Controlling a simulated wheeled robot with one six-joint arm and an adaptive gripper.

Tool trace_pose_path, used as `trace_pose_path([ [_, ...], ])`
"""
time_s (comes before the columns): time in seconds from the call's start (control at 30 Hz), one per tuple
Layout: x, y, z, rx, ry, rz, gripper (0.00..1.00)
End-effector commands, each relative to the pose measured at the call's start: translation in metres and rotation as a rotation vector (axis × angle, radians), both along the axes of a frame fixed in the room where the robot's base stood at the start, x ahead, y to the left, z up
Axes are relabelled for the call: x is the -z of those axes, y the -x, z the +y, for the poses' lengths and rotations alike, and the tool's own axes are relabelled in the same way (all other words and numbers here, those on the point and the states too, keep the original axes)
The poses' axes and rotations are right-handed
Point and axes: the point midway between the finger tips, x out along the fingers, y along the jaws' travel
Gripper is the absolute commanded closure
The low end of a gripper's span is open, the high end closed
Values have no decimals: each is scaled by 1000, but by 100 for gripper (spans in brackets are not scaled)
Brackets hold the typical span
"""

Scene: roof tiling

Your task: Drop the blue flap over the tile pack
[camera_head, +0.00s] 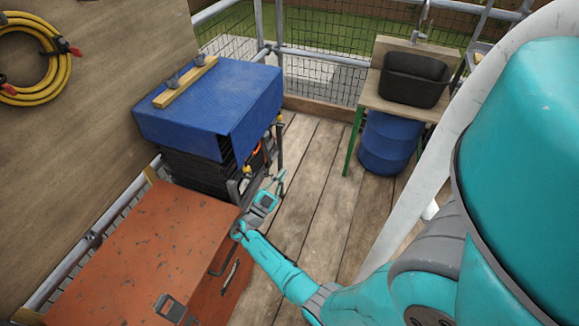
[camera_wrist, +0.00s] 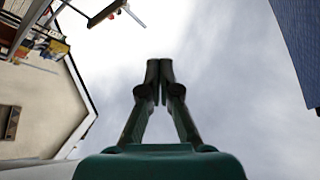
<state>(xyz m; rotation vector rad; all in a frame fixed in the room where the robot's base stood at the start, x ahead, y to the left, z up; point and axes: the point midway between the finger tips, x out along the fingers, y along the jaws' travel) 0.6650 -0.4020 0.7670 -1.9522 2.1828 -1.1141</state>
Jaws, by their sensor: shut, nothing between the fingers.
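A blue cover (camera_head: 215,95) lies over the tile pack in the head view, with edges hanging down its near and right sides. The dark tiles of the pack (camera_head: 188,168) show below the near edge. I cannot tell which part of the cover is the flap. My gripper (camera_head: 280,181) is beside the pack's near right corner, below the top of the cover, with its fingers shut and empty. In the wrist view my gripper (camera_wrist: 160,66) points toward grey sky, its fingertips together. A blue sheet edge (camera_wrist: 299,48) shows at the right there, apart from the fingers.
A wooden batten (camera_head: 185,82) lies on the cover with grey things on it. An orange-red chest (camera_head: 150,240) stands nearer. A black basin (camera_head: 414,78) sits on a bench above a blue drum (camera_head: 388,142). The plank floor (camera_head: 315,165) between is clear.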

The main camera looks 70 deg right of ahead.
Motion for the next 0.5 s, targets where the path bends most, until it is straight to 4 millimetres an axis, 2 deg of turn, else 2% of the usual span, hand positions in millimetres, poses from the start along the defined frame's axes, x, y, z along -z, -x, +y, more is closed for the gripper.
trace_pose_path([
  [0.23, 13, -17, 5, -1, -4, -100, 100],
  [0.5, 18, -21, 7, 1, -5, -133, 100],
])
